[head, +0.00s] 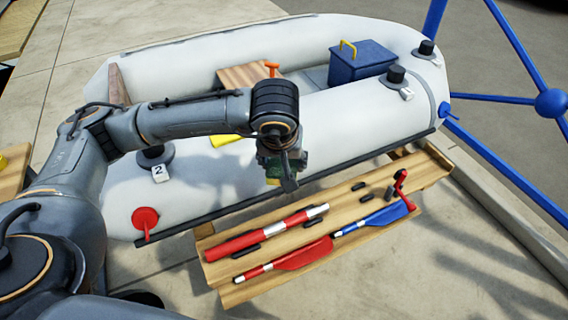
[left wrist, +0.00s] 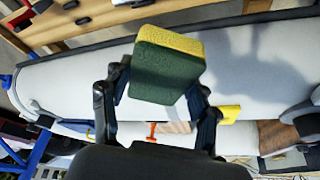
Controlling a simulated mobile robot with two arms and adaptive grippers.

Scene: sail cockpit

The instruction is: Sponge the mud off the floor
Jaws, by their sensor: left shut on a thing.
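My left gripper (head: 281,180) is shut on a sponge (head: 272,168), held above the near tube of the white inflatable boat (head: 345,113). In the left wrist view the sponge (left wrist: 166,70) is a block with a dark green body and a yellow face, pinched between the two fingers of the gripper (left wrist: 160,95). The boat's floor (head: 317,76) shows only in part, grey, between the tubes; the near tube and my arm hide the rest. I cannot make out any mud. My right gripper is not in view.
A blue box (head: 360,62) with a yellow handle and a wooden seat (head: 238,76) are in the boat. A yellow object (head: 225,140) lies by the near tube. A wooden bench (head: 345,205) with red and blue paddles stands in front. Blue poles (head: 500,175) are at right.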

